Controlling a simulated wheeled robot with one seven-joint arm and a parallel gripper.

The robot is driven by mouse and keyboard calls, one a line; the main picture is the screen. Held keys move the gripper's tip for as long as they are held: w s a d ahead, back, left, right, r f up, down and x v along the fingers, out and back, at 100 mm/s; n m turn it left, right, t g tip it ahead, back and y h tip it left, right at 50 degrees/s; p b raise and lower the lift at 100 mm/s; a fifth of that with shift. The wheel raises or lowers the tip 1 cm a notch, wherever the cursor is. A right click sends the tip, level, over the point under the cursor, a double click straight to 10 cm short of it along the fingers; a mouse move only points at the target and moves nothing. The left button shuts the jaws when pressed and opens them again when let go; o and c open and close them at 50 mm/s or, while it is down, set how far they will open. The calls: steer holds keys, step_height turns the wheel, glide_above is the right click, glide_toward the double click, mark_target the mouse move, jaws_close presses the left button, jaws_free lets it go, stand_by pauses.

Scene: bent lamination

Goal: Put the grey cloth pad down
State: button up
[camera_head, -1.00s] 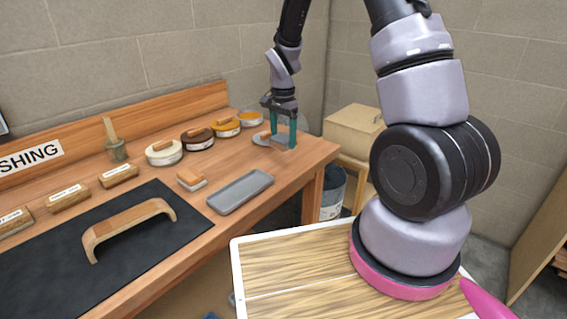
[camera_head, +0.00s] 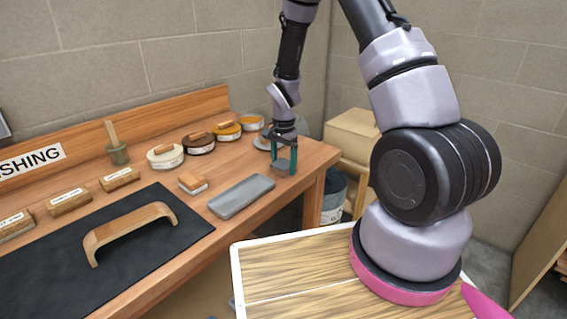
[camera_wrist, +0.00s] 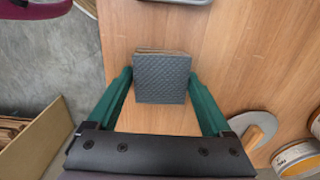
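The grey cloth pad (camera_wrist: 161,79) shows in the wrist view as a quilted grey square with tan layers along its far edge. It sits between the two green fingers of my gripper (camera_wrist: 161,76), with the fingertips close against its left and right sides. In the head view my gripper (camera_head: 282,164) points down over the right end of the bench, and the pad (camera_head: 281,168) is low between its fingers. I cannot tell whether the pad's underside touches the wooden bench top (camera_head: 233,163).
A grey tray (camera_head: 241,196) lies left of my gripper. Several tins, including a white one (camera_head: 165,157), stand along the back. A grey disc (camera_wrist: 254,129) is close by. A cardboard box (camera_head: 352,131) and a bucket (camera_head: 333,196) stand beyond the bench's right edge.

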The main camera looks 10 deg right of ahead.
steer(key=shift+o, duration=0.4)
step_height(320, 180, up, 12)
steer(key=r, duration=0.1)
step_height(320, 180, up, 16)
steer(key=n+t+y, duration=0.1)
steer(key=n+t, duration=0.2)
glide_above(283, 163)
steer(key=s+d, duration=0.4)
steer(key=s, duration=0.3)
steer(key=s+d+r+n+t, duration=0.1)
steer(key=s+r+t, duration=0.1)
steer(key=s+r, duration=0.3)
steer(key=s+d+r+n+t+y, duration=0.1)
steer(key=s+r, duration=0.4)
steer(key=s, duration=0.5)
steer(key=shift+s+r+n+t, duration=0.3)
steer(key=shift+n+t, duration=0.3)
steer(key=shift+n, duration=0.2)
